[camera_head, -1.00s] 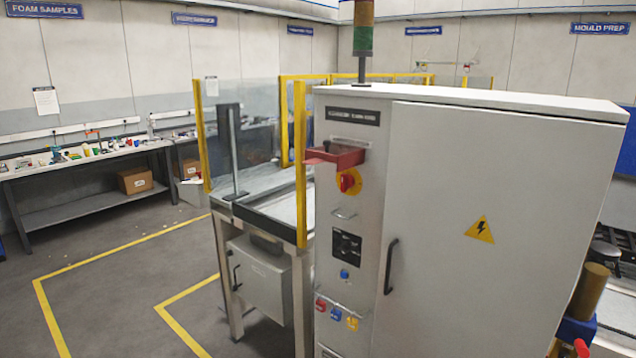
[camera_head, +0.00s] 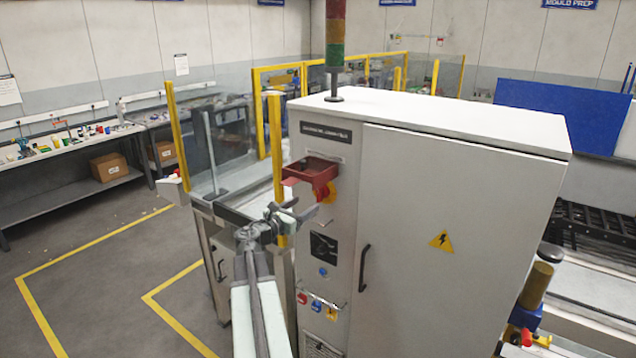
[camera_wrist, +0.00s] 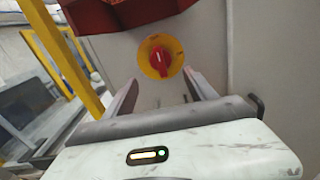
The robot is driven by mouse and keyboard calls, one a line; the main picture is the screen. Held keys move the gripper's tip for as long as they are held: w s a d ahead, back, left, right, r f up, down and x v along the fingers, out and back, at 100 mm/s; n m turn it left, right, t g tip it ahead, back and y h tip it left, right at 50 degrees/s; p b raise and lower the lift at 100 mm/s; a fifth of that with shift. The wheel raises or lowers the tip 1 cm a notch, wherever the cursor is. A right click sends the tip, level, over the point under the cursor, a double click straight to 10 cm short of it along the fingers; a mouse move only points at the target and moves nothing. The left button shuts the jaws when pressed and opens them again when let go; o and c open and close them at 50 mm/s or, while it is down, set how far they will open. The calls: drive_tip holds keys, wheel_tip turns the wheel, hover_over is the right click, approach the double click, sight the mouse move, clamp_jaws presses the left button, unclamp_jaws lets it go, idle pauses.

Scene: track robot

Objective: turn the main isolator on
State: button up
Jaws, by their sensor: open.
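The main isolator is a red rotary handle (camera_wrist: 160,60) on a round yellow plate, on the front of a grey cabinet (camera_head: 450,220). In the wrist view it sits ahead of my gripper (camera_wrist: 160,92), between and beyond the two fingertips, and is not gripped. In the head view the isolator (camera_head: 326,191) is partly covered by a red box-like cover (camera_head: 312,170) with a flap sticking out left. My gripper (camera_head: 297,211) is open and empty, just left of and a little below the isolator. The handle's mark is too small to read.
A small metal pull handle (camera_head: 325,224), a dark socket panel (camera_head: 323,247), a blue button (camera_head: 323,271) and hanging padlocks (camera_head: 316,304) sit below. A black door handle (camera_head: 364,267) is to the right. Yellow guard posts (camera_head: 276,165) stand close left.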

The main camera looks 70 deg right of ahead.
sight(318, 195)
drive_tip(key=x, duration=0.8)
drive_tip(key=shift+s+d+r, duration=0.2)
drive_tip(key=shift+r, duration=0.1)
drive_tip(key=c, duration=1.2)
drive_tip(key=shift+d, duration=0.1)
drive_tip(key=shift+c, duration=0.9)
